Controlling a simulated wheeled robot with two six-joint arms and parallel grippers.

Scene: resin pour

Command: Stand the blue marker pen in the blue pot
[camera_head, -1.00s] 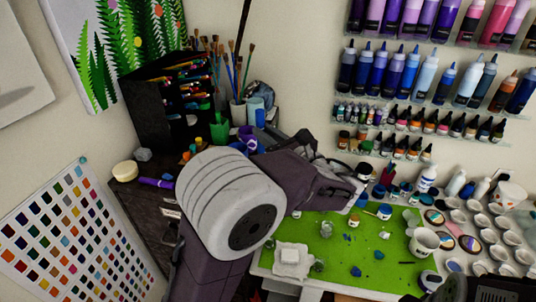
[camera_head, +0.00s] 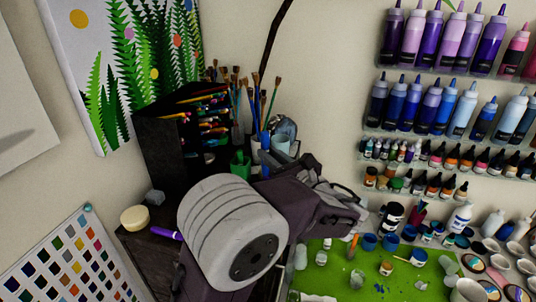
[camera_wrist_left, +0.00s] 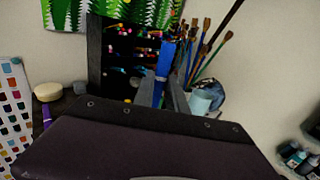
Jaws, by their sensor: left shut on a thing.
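The blue marker pen (camera_wrist_left: 165,60) stands nearly upright in the left wrist view, between the grey fingers of my left gripper (camera_wrist_left: 160,84). The gripper is shut on it, in front of the dark pen rack. I cannot pick out the blue pot for certain, and the area below the pen is hidden by the gripper. My right gripper is not in view.
The black pen rack (camera_head: 167,145) stands behind my left arm, with a green pot (camera_head: 240,166) and upright brushes (camera_head: 250,90) beside it. A purple marker (camera_head: 166,233) lies on the dark desk. Paint jars crowd the green mat (camera_head: 335,270) at right.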

